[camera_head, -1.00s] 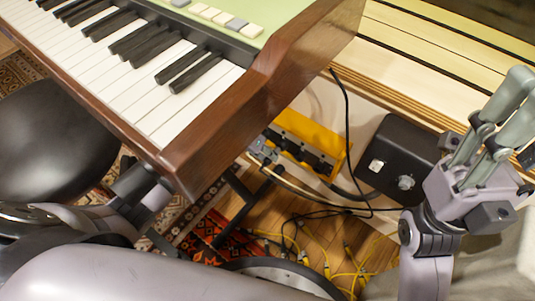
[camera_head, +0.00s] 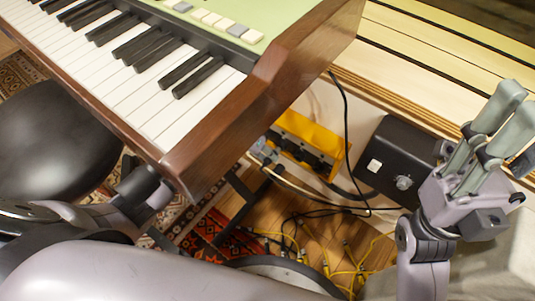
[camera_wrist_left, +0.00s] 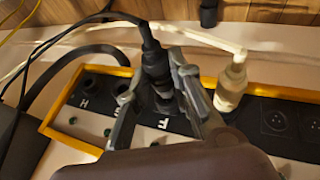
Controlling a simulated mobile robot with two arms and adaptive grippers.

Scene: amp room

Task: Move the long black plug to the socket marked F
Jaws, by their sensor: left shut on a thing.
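The long black plug (camera_wrist_left: 155,62) stands upright between the fingers of my left gripper (camera_wrist_left: 158,105) in the left wrist view, with its cable rising to the upper left. Its lower end is over or in the socket beside the letter F (camera_wrist_left: 163,124); I cannot tell how deep it sits. In the head view my left gripper (camera_head: 262,150) is small, at the left end of the yellow power strip (camera_head: 318,133). The strip's yellow rim also shows in the left wrist view (camera_wrist_left: 60,118). My right gripper (camera_head: 490,135) is raised at the right, away from the strip.
A pale plug (camera_wrist_left: 230,88) stands in the strip right of the black plug, with bare sockets (camera_wrist_left: 277,120) further right. The letter H (camera_wrist_left: 84,103) is to the left. A black box (camera_head: 400,160), yellow cables (camera_head: 345,265) and the keyboard's wooden end (camera_head: 255,105) are near.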

